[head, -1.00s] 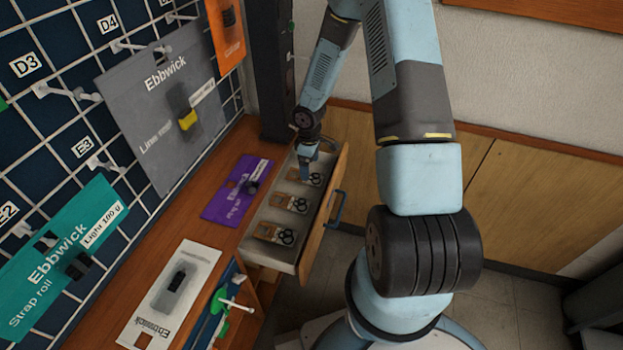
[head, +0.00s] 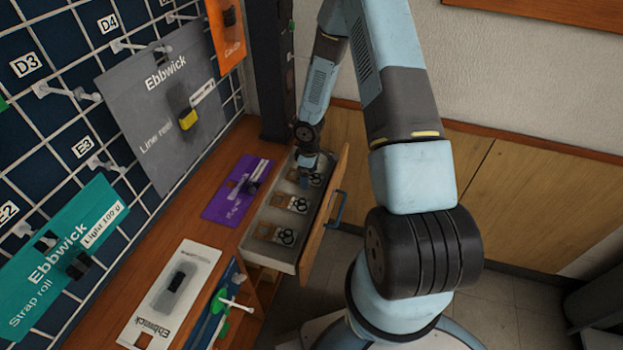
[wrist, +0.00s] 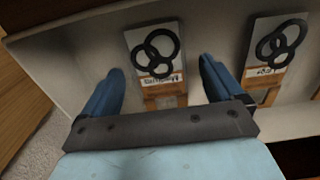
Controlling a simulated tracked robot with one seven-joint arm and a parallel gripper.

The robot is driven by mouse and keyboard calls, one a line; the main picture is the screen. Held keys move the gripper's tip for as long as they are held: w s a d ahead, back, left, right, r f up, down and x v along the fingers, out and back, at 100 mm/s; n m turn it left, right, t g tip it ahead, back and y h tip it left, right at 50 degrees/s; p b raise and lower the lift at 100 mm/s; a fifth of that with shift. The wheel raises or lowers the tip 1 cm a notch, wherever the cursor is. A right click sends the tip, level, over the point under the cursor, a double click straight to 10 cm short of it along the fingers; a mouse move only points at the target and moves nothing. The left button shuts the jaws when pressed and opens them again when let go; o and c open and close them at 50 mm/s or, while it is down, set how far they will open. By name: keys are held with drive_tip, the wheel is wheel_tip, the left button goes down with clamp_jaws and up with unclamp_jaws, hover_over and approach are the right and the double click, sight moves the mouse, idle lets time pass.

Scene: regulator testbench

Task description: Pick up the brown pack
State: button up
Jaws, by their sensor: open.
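Several alike brown-and-grey packs with black rings lie in the open drawer (head: 268,226). The far pack (head: 316,179) is partly hidden by my gripper (head: 307,168) in the head view. The middle pack (head: 291,204) and near pack (head: 276,233) lie clear of it. In the wrist view, my gripper (wrist: 162,68) is open and empty. Its blue fingers stand on either side of one pack (wrist: 157,55), whose lower part runs behind the gripper's dark bar. Whether the fingers touch the drawer floor cannot be told. A second pack (wrist: 271,50) lies to the right, outside the fingers.
The drawer wall runs close beside the left finger in the wrist view. A purple pack (head: 237,190) and a white pack (head: 172,293) lie on the wooden bench left of the drawer. A pegboard with grey pack (head: 155,95) and teal pack (head: 62,257) stands further left.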

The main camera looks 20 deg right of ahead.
drive_tip(key=shift+f, duration=0.2)
drive_tip(key=shift+c, duration=0.2)
drive_tip(key=c, duration=1.1)
